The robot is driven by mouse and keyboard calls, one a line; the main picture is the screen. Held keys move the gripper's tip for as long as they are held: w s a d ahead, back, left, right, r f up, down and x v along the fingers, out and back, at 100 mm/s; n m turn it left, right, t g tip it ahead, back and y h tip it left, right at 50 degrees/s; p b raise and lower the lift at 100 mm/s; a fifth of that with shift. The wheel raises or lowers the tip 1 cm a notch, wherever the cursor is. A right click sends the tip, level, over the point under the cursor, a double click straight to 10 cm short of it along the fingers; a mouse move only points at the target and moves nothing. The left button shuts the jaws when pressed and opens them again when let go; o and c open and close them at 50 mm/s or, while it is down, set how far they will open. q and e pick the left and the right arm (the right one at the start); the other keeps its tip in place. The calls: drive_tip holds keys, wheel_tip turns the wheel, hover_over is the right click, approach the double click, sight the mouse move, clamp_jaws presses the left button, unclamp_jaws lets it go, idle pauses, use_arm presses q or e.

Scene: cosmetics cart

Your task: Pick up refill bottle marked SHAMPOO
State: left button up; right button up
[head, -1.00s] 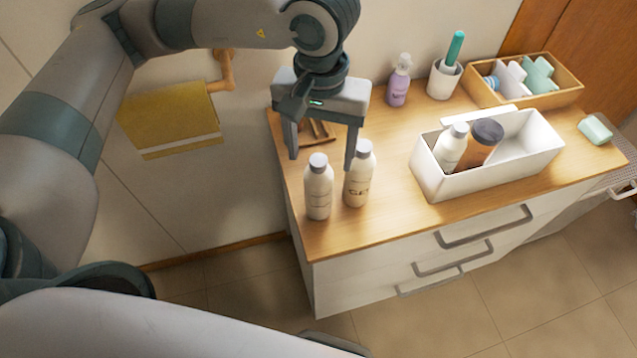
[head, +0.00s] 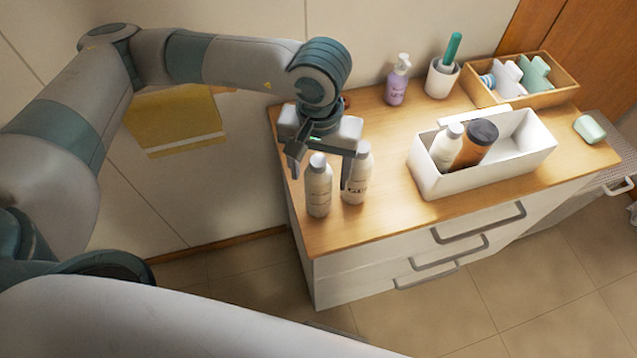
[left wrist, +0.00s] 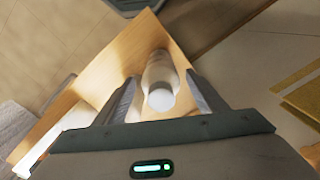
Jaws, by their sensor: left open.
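Two white refill bottles with grey caps stand upright side by side at the cart top's left end: a left one (head: 318,192) and a right one (head: 357,182). Their labels are too small to read surely, so I cannot tell which is marked SHAMPOO. My left gripper (head: 320,171) is open and points down, its fingers either side of the left bottle's top; the right finger passes in front of the right bottle. In the left wrist view, one white bottle (left wrist: 160,72) shows between the open fingers of the left gripper (left wrist: 163,84). My right gripper is not in view.
A white bin (head: 500,167) holds a white bottle (head: 446,148) and an orange bottle with a dark cap (head: 474,145). Behind stand a purple pump bottle (head: 396,88), a white cup (head: 441,79) and a wooden tray (head: 552,92). Green soap (head: 590,129) lies at the right.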

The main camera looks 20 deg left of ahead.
use_arm(q)
wheel_tip(320, 180, down, 3)
drive_tip(key=shift+s+a+r+p, duration=0.1)
drive_tip(key=shift+r+p, duration=0.05)
drive_tip(key=shift+p, duration=0.6)
drive_tip(key=shift+f, duration=0.45)
drive_tip(key=c, duration=1.4)
